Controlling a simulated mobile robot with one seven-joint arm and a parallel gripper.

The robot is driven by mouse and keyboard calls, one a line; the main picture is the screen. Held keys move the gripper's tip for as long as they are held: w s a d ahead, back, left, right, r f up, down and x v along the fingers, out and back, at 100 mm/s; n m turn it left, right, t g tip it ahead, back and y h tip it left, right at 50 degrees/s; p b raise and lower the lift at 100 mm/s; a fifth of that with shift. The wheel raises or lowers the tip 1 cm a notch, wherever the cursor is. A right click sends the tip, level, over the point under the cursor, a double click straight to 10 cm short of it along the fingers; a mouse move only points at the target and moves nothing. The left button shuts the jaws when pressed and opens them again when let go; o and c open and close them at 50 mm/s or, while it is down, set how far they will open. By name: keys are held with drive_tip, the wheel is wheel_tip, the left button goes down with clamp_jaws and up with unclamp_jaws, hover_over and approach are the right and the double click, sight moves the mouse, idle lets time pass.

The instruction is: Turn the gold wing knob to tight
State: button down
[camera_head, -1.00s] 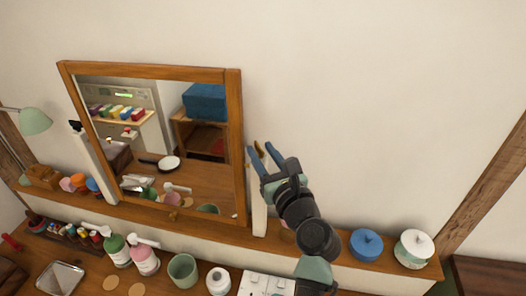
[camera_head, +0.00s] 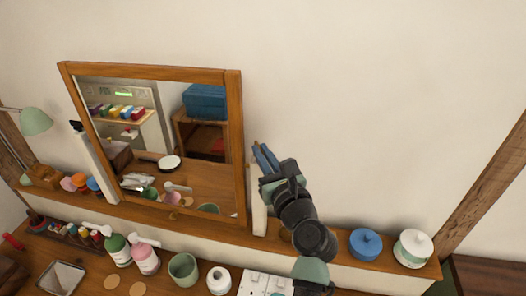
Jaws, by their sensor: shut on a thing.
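The gold wing knob (camera_head: 256,146) is at the right side of the wood-framed mirror (camera_head: 236,150), near the top of the right white post (camera_head: 258,212). Only a small bit of it shows; the fingers hide the rest, so I cannot tell the angle of its wings. My gripper (camera_head: 264,157) reaches up from the lower right, its blue fingers shut on the knob. On the mirror's left side a black knob (camera_head: 75,126) tops the other white post (camera_head: 95,165).
A blue lidded pot (camera_head: 366,244) and a white lidded pot (camera_head: 413,248) stand on the shelf right of my arm. Bottles, a green cup (camera_head: 183,268) and a white socket plate (camera_head: 262,284) are below. The wall right of the mirror is bare.

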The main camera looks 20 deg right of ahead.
drive_tip(key=m+g+h, duration=0.3)
drive_tip(key=m+h, duration=0.1)
drive_tip(key=h, duration=0.1)
drive_tip(key=w+a+m+g+h, duration=0.1)
drive_tip(key=m+g+h, duration=0.3)
drive_tip(key=h, duration=0.2)
drive_tip(key=a+m+g+h+b, duration=0.1)
drive_tip(key=m+g+h, duration=0.2)
drive_tip(key=m+h, duration=0.2)
drive_tip(key=shift+w+a+f+g, duration=0.1)
drive_tip(key=shift+w+f+g, duration=0.1)
drive_tip(key=shift+f+g, duration=0.1)
drive_tip(key=shift+r+m+g+h+b, duration=0.3)
drive_tip(key=shift+m+g+h+b, duration=0.25)
drive_tip(key=shift+b, duration=0.55)
drive_tip(key=shift+r, duration=0.1)
drive_tip(key=c, duration=1)
unclamp_jaws()
